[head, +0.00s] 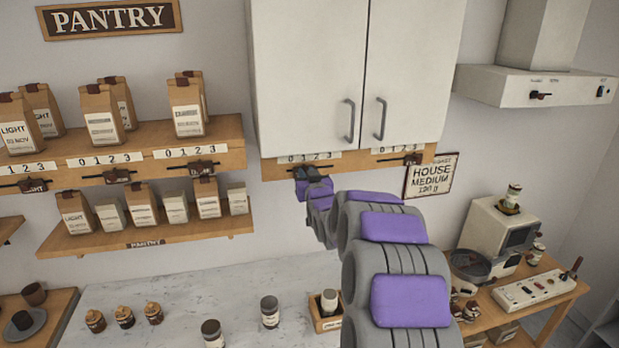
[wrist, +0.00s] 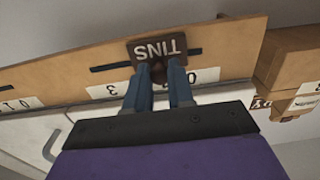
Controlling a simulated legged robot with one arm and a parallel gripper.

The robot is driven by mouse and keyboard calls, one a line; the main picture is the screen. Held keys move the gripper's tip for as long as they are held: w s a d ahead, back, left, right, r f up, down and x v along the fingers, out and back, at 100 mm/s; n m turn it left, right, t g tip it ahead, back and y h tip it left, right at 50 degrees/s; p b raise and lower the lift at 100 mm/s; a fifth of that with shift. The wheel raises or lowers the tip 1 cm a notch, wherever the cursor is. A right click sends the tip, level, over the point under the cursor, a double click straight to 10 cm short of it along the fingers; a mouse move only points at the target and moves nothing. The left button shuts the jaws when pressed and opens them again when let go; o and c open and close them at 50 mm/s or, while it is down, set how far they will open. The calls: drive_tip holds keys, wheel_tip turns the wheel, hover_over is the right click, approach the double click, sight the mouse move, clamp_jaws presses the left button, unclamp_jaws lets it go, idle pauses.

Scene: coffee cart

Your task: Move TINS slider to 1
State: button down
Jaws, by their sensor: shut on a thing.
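The TINS slider (wrist: 157,50) is a dark plate reading TINS, upside down in the wrist view, on a slot in a wooden board. My gripper (wrist: 159,75) has its two blue-grey fingers closed on the slider's small knob, just below the plate. The number strip (wrist: 108,91) shows a 3 left of the fingers; the fingers partly cover the middle numbers, so I cannot tell the exact mark. In the head view my gripper (head: 313,178) reaches the board under the white cabinet, at its left number strip (head: 289,159), and hides most of the slider.
A second slider (head: 412,158) sits on the same board to the right. Pantry shelves (head: 225,130) with paper bags and more sliders stand to the left. Jars stand on the marble counter (head: 190,300) below. A white cabinet (head: 310,75) is directly above the board.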

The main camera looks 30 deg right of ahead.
drive_tip(key=c, duration=1)
unclamp_jaws()
drive_tip(key=shift+d, duration=0.1)
drive_tip(key=shift+s, duration=0.1)
drive_tip(key=b+v, duration=0.3)
drive_tip(key=v, duration=1.4)
drive_tip(key=shift+s, duration=0.15)
